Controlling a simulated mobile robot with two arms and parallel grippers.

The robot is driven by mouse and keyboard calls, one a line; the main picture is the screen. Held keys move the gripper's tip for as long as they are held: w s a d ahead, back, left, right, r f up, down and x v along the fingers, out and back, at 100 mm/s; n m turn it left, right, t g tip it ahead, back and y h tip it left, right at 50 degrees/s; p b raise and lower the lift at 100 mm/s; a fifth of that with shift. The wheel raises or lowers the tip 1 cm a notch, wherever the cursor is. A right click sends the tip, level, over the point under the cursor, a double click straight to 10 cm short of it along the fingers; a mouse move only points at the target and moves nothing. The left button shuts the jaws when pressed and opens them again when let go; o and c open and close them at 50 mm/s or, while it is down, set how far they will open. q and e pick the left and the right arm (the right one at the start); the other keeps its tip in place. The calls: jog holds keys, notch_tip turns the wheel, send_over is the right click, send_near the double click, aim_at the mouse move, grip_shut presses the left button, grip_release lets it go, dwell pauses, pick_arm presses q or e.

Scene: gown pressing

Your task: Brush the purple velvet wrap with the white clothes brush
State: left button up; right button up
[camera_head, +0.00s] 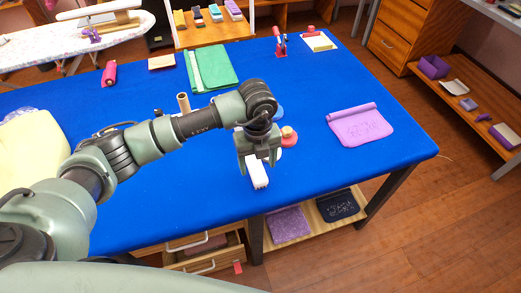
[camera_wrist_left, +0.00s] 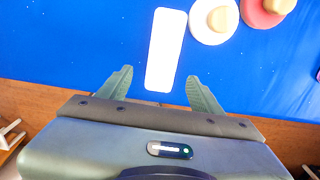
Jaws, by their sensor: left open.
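The white clothes brush (camera_head: 259,177) lies on the blue table near its front edge, directly below my left gripper (camera_head: 257,163). In the left wrist view the brush (camera_wrist_left: 166,45) is a long white block, its near end close to the gap between the open fingers (camera_wrist_left: 161,78). The fingers are open and hold nothing; I cannot tell the exact height gap. The purple velvet wrap (camera_head: 361,128) lies on the table to the right, with a rolled far edge and pale specks across its face. My right gripper is not in view.
Round pads with knobs, one white (camera_wrist_left: 213,22) and one red (camera_head: 289,137), sit just beyond the brush. A green folded cloth (camera_head: 210,68) and a tan cylinder (camera_head: 183,103) stand farther back. The blue table (camera_head: 335,186) is clear between brush and wrap.

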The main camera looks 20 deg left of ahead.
aim_at(258, 172)
pick_arm(q)
jog(key=f, duration=0.2)
jog(key=shift+s+f, duration=0.3)
jog(key=shift+f, duration=0.05)
jog(key=shift+w+f+p, duration=0.25)
jog(key=shift+f+p, duration=0.05)
jog(key=shift+f, duration=0.35)
jog(key=shift+w+f, duration=0.1)
jog(key=shift+f, duration=0.55)
jog(key=c, duration=1.3)
jog(key=o, duration=0.9)
jog(key=shift+o, duration=0.2)
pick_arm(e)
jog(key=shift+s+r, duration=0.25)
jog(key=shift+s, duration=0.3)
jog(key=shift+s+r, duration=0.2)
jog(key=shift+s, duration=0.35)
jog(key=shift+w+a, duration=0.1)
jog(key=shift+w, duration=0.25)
pick_arm(q)
jog(key=shift+r, duration=0.25)
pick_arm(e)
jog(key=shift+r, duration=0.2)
